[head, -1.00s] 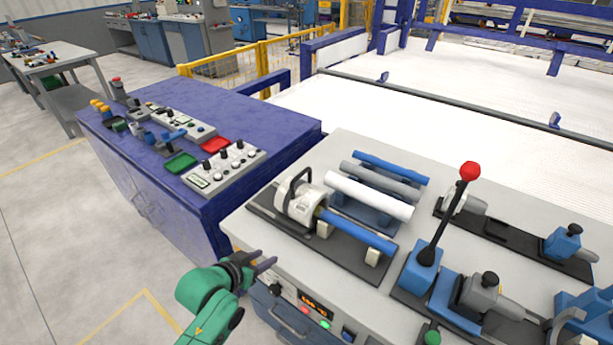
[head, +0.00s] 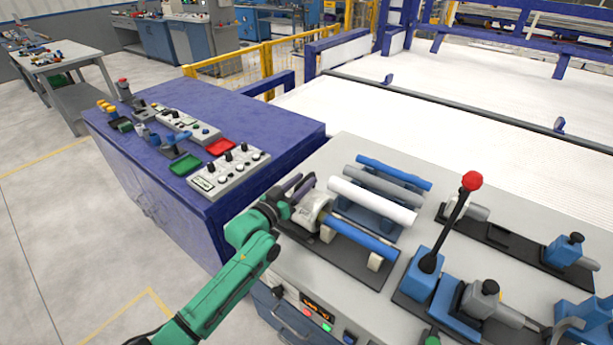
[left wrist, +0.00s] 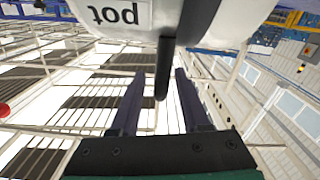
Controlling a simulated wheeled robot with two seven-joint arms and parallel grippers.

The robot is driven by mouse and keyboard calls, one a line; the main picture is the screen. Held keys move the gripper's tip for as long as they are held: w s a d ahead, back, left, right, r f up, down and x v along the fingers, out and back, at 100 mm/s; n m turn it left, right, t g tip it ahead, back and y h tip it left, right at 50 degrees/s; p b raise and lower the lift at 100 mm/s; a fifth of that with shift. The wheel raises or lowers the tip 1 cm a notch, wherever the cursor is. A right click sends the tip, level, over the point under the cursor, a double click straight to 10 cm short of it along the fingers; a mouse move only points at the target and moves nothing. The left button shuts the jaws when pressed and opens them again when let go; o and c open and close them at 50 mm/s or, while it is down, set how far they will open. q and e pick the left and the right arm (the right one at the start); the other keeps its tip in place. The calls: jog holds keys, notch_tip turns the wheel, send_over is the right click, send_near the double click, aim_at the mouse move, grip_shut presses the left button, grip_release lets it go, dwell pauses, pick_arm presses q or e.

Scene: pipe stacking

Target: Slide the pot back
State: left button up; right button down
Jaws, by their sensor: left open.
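The pot (head: 313,215), a white drum with a dark handle, sits at the left end of a dark base plate on the bench. A blue pipe (head: 362,240) extends from it to the right, resting on a white support. My left gripper (head: 297,187) is open at the pot's handle and covers part of it in the head view. In the left wrist view, the white pot (left wrist: 125,15) with its upside-down "pot" label fills the top. Its dark handle (left wrist: 164,70) shows between the open fingers of my left gripper (left wrist: 158,90). My right gripper is out of view.
A rack behind the pot holds white (head: 372,200), grey and blue pipes. A lever with a red knob (head: 473,181) stands to the right, among clamps. A purple cabinet (head: 240,115) with control panels is at the left. Buttons line the bench's front.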

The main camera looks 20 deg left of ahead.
pick_arm(q)
jog(key=shift+x, duration=1.05)
grip_shut()
jog(key=shift+s, duration=0.1)
dwell(0.4)
